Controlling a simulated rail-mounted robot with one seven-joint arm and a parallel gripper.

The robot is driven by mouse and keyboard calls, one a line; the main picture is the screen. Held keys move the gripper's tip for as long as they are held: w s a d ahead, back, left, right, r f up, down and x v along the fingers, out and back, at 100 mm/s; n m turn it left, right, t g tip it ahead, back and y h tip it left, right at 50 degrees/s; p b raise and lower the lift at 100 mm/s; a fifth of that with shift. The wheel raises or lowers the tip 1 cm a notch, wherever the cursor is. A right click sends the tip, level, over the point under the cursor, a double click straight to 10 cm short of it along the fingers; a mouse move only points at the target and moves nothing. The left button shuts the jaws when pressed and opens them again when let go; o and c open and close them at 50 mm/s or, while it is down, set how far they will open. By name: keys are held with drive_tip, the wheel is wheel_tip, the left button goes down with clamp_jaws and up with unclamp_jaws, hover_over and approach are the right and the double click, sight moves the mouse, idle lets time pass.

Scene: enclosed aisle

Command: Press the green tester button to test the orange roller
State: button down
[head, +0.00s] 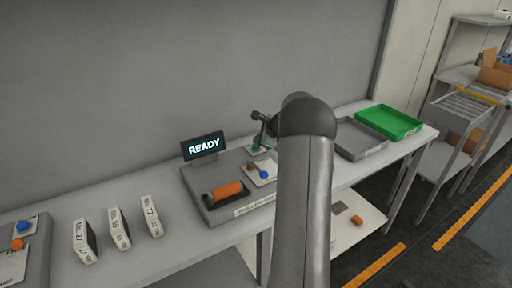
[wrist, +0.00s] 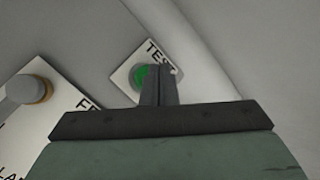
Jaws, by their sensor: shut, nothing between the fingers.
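The green tester button (wrist: 141,75) sits on a small white plate marked TEST in the wrist view. My gripper (wrist: 158,70) is shut and empty, with its fingertips in front of the button's right part; I cannot tell whether they touch it. In the head view my gripper (head: 262,128) is above the green button (head: 256,148) on the tester (head: 205,170). The orange roller (head: 226,191) lies in the cradle at the tester's front left. The tester's display (head: 203,146) reads READY.
A knob plate (head: 262,173) with a blue knob lies beside the button. A grey tray (head: 362,139) and a green tray (head: 390,121) stand to the right. Several white labelled blocks (head: 119,229) stand to the left.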

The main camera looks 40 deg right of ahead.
drive_tip(key=shift+f+b, duration=0.4)
drive_tip(key=shift+f, duration=0.25)
idle(0.6)
drive_tip(key=shift+r, duration=0.15)
drive_tip(key=shift+r+p, duration=0.65)
drive_tip(key=shift+r, duration=0.15)
drive_tip(key=shift+r+p, duration=1.85)
drive_tip(key=shift+r, duration=0.75)
drive_tip(key=shift+f, duration=0.1)
